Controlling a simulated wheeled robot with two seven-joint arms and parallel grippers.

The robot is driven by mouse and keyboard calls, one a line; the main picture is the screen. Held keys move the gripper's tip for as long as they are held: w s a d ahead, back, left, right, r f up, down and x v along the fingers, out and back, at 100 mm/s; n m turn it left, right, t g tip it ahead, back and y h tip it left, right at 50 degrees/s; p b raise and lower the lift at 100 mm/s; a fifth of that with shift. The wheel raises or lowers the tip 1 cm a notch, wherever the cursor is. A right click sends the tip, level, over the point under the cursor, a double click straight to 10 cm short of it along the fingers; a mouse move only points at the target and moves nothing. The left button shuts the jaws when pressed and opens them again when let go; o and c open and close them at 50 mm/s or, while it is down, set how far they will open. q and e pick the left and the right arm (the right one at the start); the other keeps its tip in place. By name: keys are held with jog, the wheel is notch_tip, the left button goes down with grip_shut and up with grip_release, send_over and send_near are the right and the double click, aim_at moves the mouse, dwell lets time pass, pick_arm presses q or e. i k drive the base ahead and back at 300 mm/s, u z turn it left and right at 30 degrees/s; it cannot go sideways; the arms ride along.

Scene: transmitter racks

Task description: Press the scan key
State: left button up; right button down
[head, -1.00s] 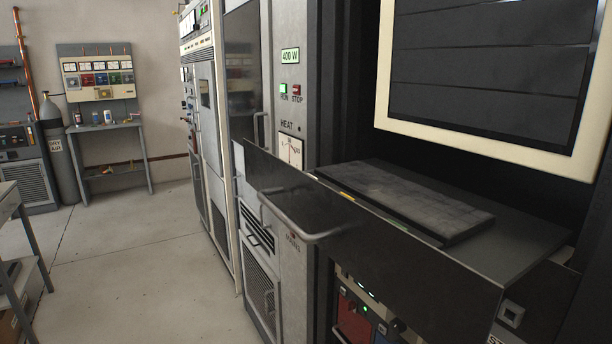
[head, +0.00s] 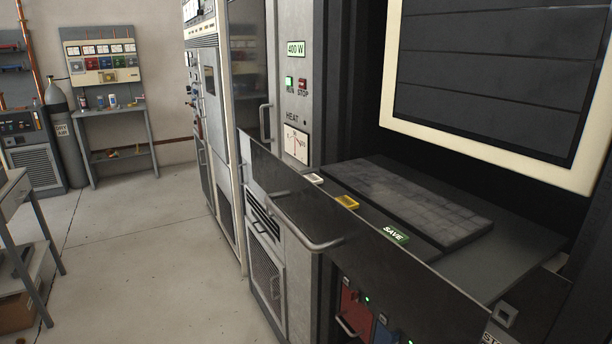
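Three coloured keys lie in a row on the pulled-out keyboard drawer (head: 470,272), between its raised dark front and the keyboard (head: 400,200). The white key (head: 314,178) is at the far left end. The yellow key (head: 347,202) is in the middle. The green key (head: 395,235) reads SAVE. I cannot read any marking on the white or yellow key, so I cannot tell which one is the scan key. Neither of my grippers is in view.
A cream-framed dark screen (head: 395,60) stands above the drawer. The drawer's front panel and handle (head: 300,238) jut into the aisle. Tall cabinets line the left side of the drawer. The floor (head: 130,240) is clear; a small table (head: 18,190) stands at the left edge.

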aim_at(316, 180)
jog(key=u, duration=2.05)
jog(key=i, duration=1.45)
jog(key=z, duration=2.9)
